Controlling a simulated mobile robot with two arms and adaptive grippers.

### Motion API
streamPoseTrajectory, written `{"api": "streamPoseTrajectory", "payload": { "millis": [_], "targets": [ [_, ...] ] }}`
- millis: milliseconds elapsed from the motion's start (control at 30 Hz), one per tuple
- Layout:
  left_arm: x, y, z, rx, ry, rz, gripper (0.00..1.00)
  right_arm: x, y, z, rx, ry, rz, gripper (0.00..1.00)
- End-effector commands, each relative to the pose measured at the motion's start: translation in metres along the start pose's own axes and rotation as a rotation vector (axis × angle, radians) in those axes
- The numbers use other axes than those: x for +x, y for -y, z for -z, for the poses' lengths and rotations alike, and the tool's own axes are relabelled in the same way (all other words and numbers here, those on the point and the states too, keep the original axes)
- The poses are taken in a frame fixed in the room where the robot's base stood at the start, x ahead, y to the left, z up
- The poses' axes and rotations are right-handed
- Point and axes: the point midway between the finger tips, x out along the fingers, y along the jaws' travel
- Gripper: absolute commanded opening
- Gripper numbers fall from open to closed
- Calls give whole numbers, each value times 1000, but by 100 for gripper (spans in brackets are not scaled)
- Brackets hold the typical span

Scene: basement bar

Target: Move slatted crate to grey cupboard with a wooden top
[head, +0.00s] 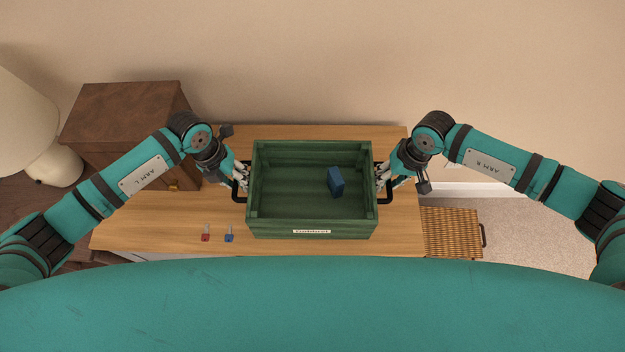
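The slatted crate (312,229) is dark green, with a black handle on each short side and a pale label on its front wall. It is upright over a light wooden top (150,225); I cannot tell whether it rests there or hangs just above. A small blue box (336,182) lies inside it. The wooden top has a pale grey-white front, mostly hidden by my body. My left gripper (241,178) is at the crate's left handle and looks shut on it. My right gripper (383,180) is at the right handle and looks shut on it. The fingertips are small and partly hidden.
A red-tagged key (206,234) and a blue-tagged key (229,234) lie left of the crate. A dark wooden cabinet (125,115) and a lamp (45,140) stand at left. A wicker basket (452,232) stands at right. A wall is close behind.

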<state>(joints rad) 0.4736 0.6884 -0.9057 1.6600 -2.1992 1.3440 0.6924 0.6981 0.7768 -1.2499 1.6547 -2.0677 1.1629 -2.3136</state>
Motion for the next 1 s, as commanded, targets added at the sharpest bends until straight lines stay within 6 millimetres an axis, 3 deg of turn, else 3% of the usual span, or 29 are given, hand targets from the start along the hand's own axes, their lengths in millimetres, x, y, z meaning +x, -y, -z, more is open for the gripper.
{"api": "streamPoseTrajectory", "payload": {
  "millis": [167, 400, 600, 800, 1000],
  "targets": [
    [-27, -1, -1, 1, 5, 0, 29, 0, 1, 0, -1, 0, 2, 29],
    [-79, -1, -2, 0, 6, -2, 29, 0, 2, 0, -1, 0, 3, 29],
    [-108, -2, -1, -1, 3, -3, 29, 0, 2, 0, -1, 0, 3, 29],
    [-117, -1, 0, -2, 0, -3, 29, -7, 1, 0, -1, -1, 3, 29],
    [-117, -1, 0, -2, 0, -3, 29, -43, 1, 2, -2, -5, 4, 29]
  ]
}}
